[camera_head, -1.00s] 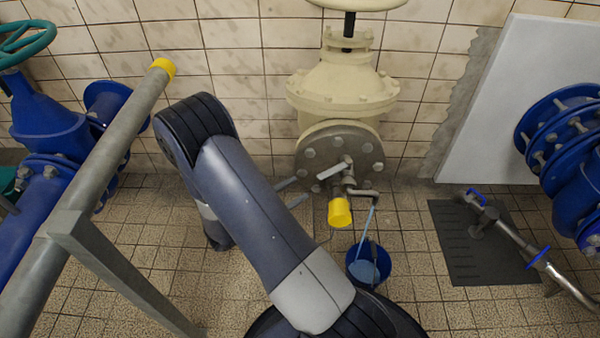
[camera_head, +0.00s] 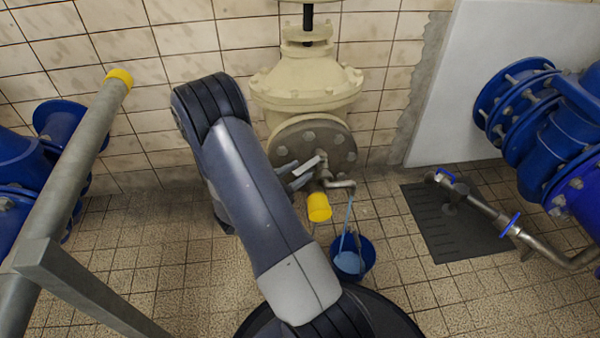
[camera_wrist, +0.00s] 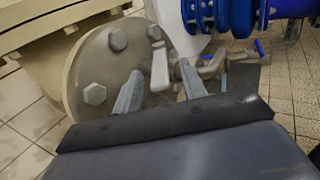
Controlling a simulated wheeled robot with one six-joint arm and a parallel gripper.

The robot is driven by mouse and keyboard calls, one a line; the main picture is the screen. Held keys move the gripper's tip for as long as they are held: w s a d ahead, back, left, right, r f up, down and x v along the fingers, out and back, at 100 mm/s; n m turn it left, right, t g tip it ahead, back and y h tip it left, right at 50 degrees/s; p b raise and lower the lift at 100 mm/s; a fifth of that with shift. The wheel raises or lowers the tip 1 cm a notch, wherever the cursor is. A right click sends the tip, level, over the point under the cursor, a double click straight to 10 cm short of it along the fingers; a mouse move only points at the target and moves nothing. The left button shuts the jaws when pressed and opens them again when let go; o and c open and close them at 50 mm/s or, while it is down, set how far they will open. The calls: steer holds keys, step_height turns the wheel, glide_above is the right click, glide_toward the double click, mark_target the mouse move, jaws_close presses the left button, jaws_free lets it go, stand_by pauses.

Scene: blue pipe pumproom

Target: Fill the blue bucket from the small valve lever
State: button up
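The blue bucket (camera_head: 367,266) stands on the tiled floor below the bent spout (camera_head: 343,184). A thin light-blue stream runs from the spout into it, and light-blue water shows inside; its exact level is hard to tell. The small pale valve lever (camera_head: 308,169) sits on the pipe in front of the grey flange. In the wrist view the lever (camera_wrist: 160,66) shows upright between and beyond my fingers. My gripper (camera_head: 304,175) is open, its fingers close to the lever; contact cannot be told. The gripper also shows in the wrist view (camera_wrist: 160,72).
A yellow-capped pipe end (camera_head: 318,207) hangs just below the lever. The cream valve body (camera_head: 305,85) stands behind. A grey railing (camera_head: 75,165) runs at left. Blue flanged pipes (camera_head: 545,125) and a dark mat (camera_head: 450,235) lie at right.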

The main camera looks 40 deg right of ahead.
steer(key=shift+d, duration=0.7)
steer(key=shift+c, duration=0.2)
jaws_close()
